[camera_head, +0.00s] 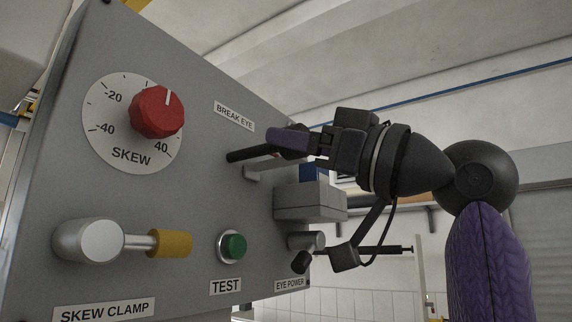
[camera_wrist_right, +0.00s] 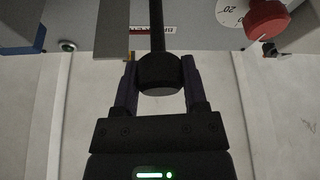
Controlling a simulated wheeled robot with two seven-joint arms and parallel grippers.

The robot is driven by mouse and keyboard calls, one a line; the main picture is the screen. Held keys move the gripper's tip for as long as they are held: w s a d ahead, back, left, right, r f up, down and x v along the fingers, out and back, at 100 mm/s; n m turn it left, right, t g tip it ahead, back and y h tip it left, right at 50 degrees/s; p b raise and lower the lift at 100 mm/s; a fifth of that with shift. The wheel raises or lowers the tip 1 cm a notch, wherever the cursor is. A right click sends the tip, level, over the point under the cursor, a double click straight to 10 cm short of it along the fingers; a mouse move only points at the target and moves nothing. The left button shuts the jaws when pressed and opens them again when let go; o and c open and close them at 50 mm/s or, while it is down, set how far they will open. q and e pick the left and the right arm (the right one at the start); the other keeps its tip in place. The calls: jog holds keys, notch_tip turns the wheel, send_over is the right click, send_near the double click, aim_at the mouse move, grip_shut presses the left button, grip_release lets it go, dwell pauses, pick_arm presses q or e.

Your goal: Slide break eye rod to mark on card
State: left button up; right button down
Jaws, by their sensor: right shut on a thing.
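The break eye rod (camera_head: 248,154) is black and sticks out of the grey panel below the BREAK EYE label (camera_head: 234,116). My right gripper (camera_head: 288,141) is at the rod's outer end. In the right wrist view its dark purple fingers (camera_wrist_right: 160,85) are on both sides of the rod's round black knob (camera_wrist_right: 158,72), shut on it. The rod's thin shaft (camera_wrist_right: 158,28) runs from the knob toward the panel. A small white strip with red on it (camera_wrist_right: 140,30) lies partly behind the shaft; I cannot tell whether it is the card. My left gripper is not in view.
The panel (camera_head: 200,80) carries a red SKEW knob (camera_head: 156,111), a skew clamp handle with a yellow grip (camera_head: 171,243) and a green TEST button (camera_head: 234,246). A grey box (camera_head: 308,201) juts out just below my right gripper. A flat grey bar (camera_wrist_right: 113,30) runs beside the rod.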

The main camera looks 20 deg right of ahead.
jog(key=shift+w+a, duration=0.1)
jog(key=shift+w, duration=0.1)
jog(key=shift+s+d, duration=0.2)
jog(key=shift+s, duration=0.1)
jog(key=c, duration=0.5)
grip_release()
jog(key=shift+s+d+r, duration=0.1)
jog(key=o, duration=0.4)
jog(key=shift+c, duration=0.2)
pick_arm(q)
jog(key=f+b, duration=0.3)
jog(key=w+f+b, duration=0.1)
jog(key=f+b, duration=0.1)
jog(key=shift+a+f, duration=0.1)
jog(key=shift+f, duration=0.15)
pick_arm(e)
jog(key=v, duration=0.9)
jog(key=shift+s+d+f, duration=0.15)
jog(key=shift+s+f, duration=0.1)
jog(key=shift+f, duration=0.05)
